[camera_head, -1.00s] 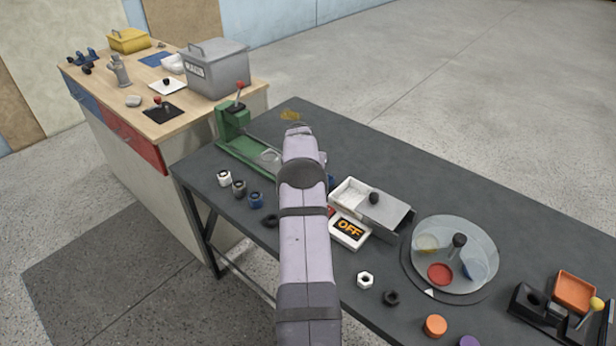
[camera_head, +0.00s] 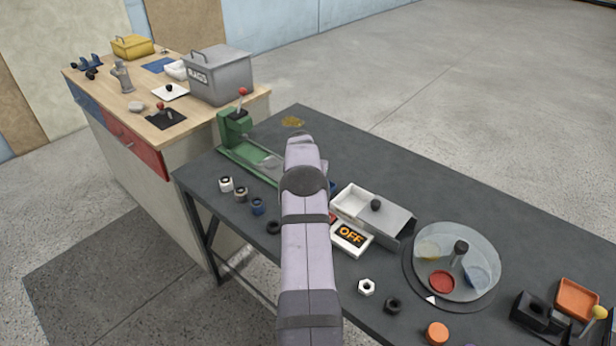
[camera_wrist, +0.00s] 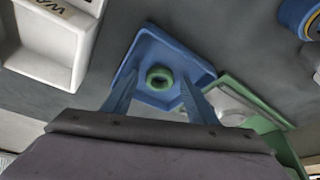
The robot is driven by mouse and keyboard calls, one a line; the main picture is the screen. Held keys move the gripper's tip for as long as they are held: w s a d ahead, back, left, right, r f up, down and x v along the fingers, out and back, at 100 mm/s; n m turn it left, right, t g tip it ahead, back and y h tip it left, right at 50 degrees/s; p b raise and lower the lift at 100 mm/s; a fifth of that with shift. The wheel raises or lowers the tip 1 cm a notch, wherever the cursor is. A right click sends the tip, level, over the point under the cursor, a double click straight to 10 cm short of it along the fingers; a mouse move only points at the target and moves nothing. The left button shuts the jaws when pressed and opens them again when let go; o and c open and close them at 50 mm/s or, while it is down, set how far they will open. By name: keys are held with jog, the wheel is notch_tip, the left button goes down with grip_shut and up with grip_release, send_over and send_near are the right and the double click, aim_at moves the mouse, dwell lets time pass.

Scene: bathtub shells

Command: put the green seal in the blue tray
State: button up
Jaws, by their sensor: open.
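The green seal (camera_wrist: 160,77) is a small ring lying on the floor of the blue tray (camera_wrist: 188,56) in the wrist view. My gripper (camera_wrist: 158,84) is open, its two blue fingers apart on the left and right of the seal as seen from the wrist. I see no contact between fingers and seal, though the gap in height is hard to judge. In the head view my arm hides the seal, the gripper and nearly all of the tray; only a sliver of blue (camera_head: 332,187) shows at the arm's right edge.
A green press-like fixture (camera_head: 240,150) stands left of the arm. A round turntable (camera_head: 455,290) is farther right. Several small rings line the front edge.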

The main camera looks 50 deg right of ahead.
jog(key=b+v, duration=0.2)
jog(key=v, duration=1)
jog(key=shift+b, duration=0.35)
jog(key=shift+r, duration=0.1)
jog(key=a+n+y, duration=0.2)
jog(key=a+n, duration=0.4)
jog(key=a, duration=1.9)
jog(key=s+a+f+n+g+y, duration=0.1)
jog(key=s+a+f+n, duration=0.1)
jog(key=s+a, duration=0.7)
jog(key=s+a+f+n+g+y, duration=0.1)
jog(key=s+a+n, duration=0.3)
jog(key=s+a, duration=0.6)
jog(key=a+f, duration=0.1)
jog(key=a, duration=0.1)
jog(key=shift+s+a+f+n, duration=0.25)
jog(key=shift+f+n, duration=0.1)
jog(key=shift+n, duration=0.05)
notch_tip(320, 180, up, 3)
jog(key=shift+f+p, duration=0.2)
jog(key=shift+p, duration=1.05)
